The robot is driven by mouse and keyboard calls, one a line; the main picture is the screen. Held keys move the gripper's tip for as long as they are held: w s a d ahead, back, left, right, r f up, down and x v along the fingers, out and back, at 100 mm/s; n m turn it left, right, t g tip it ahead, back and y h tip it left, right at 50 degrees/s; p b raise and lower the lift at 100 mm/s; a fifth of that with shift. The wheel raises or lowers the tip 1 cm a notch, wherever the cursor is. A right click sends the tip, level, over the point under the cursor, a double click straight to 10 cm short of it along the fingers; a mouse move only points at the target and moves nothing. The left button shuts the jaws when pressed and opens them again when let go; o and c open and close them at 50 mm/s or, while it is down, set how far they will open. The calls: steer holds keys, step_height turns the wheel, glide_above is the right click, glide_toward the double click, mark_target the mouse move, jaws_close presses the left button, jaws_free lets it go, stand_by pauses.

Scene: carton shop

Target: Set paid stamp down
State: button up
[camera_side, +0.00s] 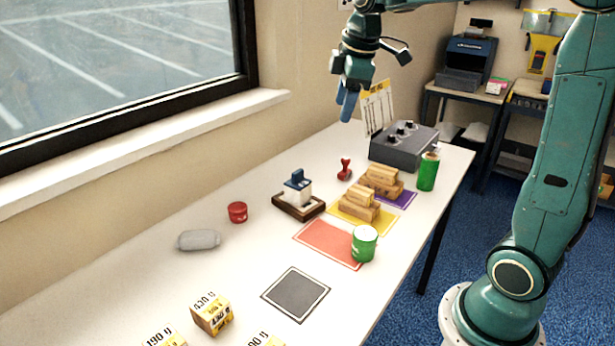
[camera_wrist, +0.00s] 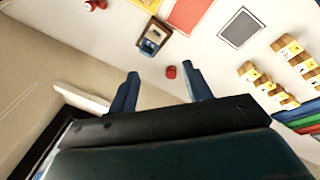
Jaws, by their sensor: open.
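A white stamp with a blue handle (camera_side: 298,188) stands upright on a small dark wooden tray (camera_side: 287,208). It also shows in the wrist view (camera_wrist: 152,42). A small red hand stamp (camera_side: 345,169) stands on the table behind and right of it, and partly shows at the top of the wrist view (camera_wrist: 92,5). I cannot read which is the paid stamp. My gripper (camera_side: 348,104) is high above the far part of the table, clear of both. Its two blue fingers (camera_wrist: 160,78) are apart with nothing between them.
Red (camera_side: 328,244), yellow and purple mats lie along the table, with wooden blocks on the yellow and purple ones. A green can (camera_side: 364,245) stands at the red mat's edge. A grey knobbed box (camera_side: 403,150) is at the back. A dark grey square (camera_side: 296,293) is bare.

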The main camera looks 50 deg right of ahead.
steer(key=s+a+f+m+t, duration=0.1)
steer(key=s+a+m, duration=0.1)
steer(key=s, duration=0.4)
steer(key=s+a+f+m, duration=0.2)
steer(key=s+a+m, duration=0.1)
steer(key=s+a, duration=0.2)
steer(key=s+a+f+m+t+y, duration=0.1)
steer(key=s+a+f+m, duration=0.1)
steer(key=s, duration=0.7)
steer(key=shift+s+a+m+t, duration=0.25)
steer(key=shift+a+m, duration=0.35)
steer(key=shift+a, duration=0.4)
steer(key=shift+w, duration=0.1)
